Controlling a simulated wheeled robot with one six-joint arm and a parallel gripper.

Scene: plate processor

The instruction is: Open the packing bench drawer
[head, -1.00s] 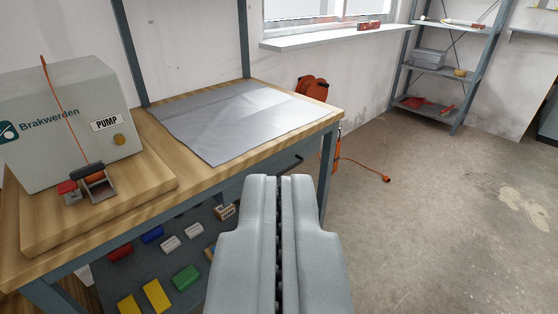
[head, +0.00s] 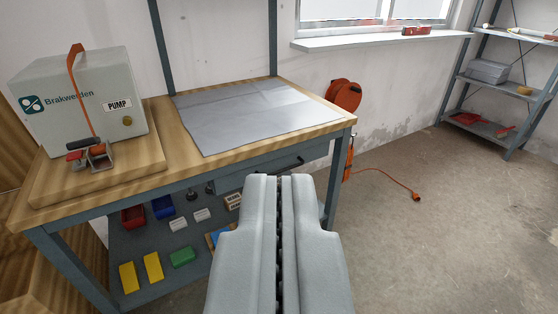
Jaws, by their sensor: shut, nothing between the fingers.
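The packing bench (head: 210,161) has a wooden top and a grey metal frame. Its drawer front (head: 262,169) sits under the right part of the top and appears closed, flush with the frame. A dark handle (head: 288,166) shows on it, just above and beyond my fingertips in the picture. My gripper (head: 281,178) is shut and empty, in front of the bench. It hides part of the drawer's lower area and the shelf below. I see no contact between gripper and handle.
A grey mat (head: 250,115) covers the right. Floor at right is clear.

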